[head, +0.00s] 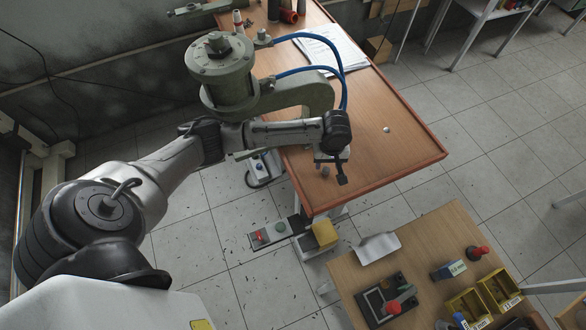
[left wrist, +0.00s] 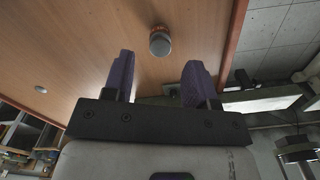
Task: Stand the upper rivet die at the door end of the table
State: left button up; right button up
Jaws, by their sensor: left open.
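The wooden table (head: 405,150) carries two small round pieces. In the left wrist view a short grey metal cylinder (left wrist: 160,42) stands on the wood near the red-brown edge, just beyond the fingertips. It seems to be the small grey piece (head: 325,171) by my gripper in the head view. A small pale disc-like piece (head: 386,129) sits farther right, and it also shows in the left wrist view (left wrist: 40,89). I cannot tell for sure which is the upper rivet die. My left gripper (head: 334,170) is open and empty over the table's near end, its two fingers (left wrist: 161,75) apart.
A large grey-green press (head: 222,70) with blue hoses stands at the table's left side. The table's right part is mostly clear.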

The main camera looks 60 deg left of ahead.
pick_arm(q)
jog(key=s+d+f+m, duration=0.1)
jog(key=s+d, duration=0.1)
jog(key=s+d+f+m, duration=0.1)
jog(key=s+d+m, duration=0.1)
jog(key=d, duration=0.1)
jog(key=s+d+f+m+h, duration=0.1)
jog(key=s+d+f+m, duration=0.1)
jog(key=s+d, duration=0.1)
jog(key=shift+d+t, duration=0.2)
jog(key=shift+t, duration=0.2)
jog(key=s+d+m+t+h, duration=0.1)
jog(key=s+d+m, duration=0.15)
jog(key=s, duration=0.35)
jog(key=s+d+m+t, duration=0.1)
jog(key=s+d+m, duration=0.1)
jog(key=s+m, duration=0.35)
jog(key=s+a+r+y, duration=0.1)
jog(key=s+a+r, duration=0.2)
jog(key=s, duration=0.6)
jog(key=shift+a+t+y, duration=0.4)
jog(key=shift+a, duration=0.15)
jog(key=shift+s, duration=0.15)
